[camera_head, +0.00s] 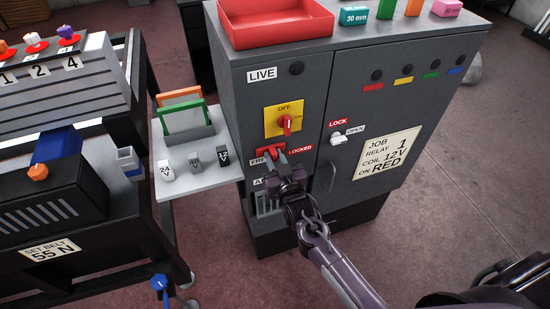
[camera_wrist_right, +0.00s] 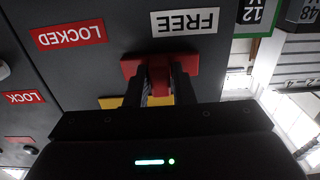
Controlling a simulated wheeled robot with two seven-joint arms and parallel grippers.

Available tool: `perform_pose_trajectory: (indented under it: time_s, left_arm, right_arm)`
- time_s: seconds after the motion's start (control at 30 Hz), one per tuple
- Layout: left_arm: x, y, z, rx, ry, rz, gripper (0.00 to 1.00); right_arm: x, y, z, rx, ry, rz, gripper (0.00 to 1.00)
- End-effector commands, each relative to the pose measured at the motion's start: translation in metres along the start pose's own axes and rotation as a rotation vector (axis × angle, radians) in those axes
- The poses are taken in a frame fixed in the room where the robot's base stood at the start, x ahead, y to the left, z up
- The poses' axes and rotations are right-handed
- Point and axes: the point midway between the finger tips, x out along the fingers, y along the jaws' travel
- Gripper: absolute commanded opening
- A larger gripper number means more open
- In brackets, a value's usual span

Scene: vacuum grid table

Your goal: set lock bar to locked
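The red lock bar (camera_head: 268,151) is on the front of the grey cabinet, below the yellow switch plate. It sits by the FREE label (camera_head: 260,161), left of the red LOCKED label (camera_head: 301,150). The right wrist view is upside down; there the lock bar (camera_wrist_right: 160,67) is at the FREE label (camera_wrist_right: 185,22), away from the LOCKED label (camera_wrist_right: 69,34). My right gripper (camera_head: 281,160) is at the bar, and its fingers (camera_wrist_right: 159,85) are closed on both sides of the bar's raised grip. My left gripper is not in view.
The yellow plate with a red rotary switch (camera_head: 285,123) is just above. A white LOCK/OPEN latch (camera_head: 338,138) and a door handle (camera_head: 327,177) are to the right. A side shelf (camera_head: 197,160) with small blocks juts out left of the cabinet.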

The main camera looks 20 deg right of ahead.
Motion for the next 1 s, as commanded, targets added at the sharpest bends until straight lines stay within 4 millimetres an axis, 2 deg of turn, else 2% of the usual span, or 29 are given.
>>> perform_pose_trajectory:
  time_s: [0.03,0.17,0.47,0.7,0.8,1.0]
  left_arm:
    - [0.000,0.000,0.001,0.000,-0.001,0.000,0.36]
    - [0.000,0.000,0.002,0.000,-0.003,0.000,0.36]
    - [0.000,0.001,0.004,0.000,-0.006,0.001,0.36]
    - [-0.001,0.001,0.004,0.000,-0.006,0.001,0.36]
    - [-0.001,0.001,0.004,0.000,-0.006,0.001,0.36]
    - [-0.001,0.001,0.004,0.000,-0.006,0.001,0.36]
  right_arm:
    - [0.000,0.000,0.000,0.000,0.000,0.000,0.15]
    - [0.000,0.000,0.000,0.000,0.000,0.000,0.00]
    - [0.000,0.004,0.000,-0.001,0.000,0.001,0.00]
    - [0.000,0.045,0.000,-0.005,0.000,0.003,0.00]
    - [0.000,0.057,0.000,-0.003,0.001,0.002,0.00]
    - [0.000,0.057,0.000,0.000,0.001,0.002,0.00]
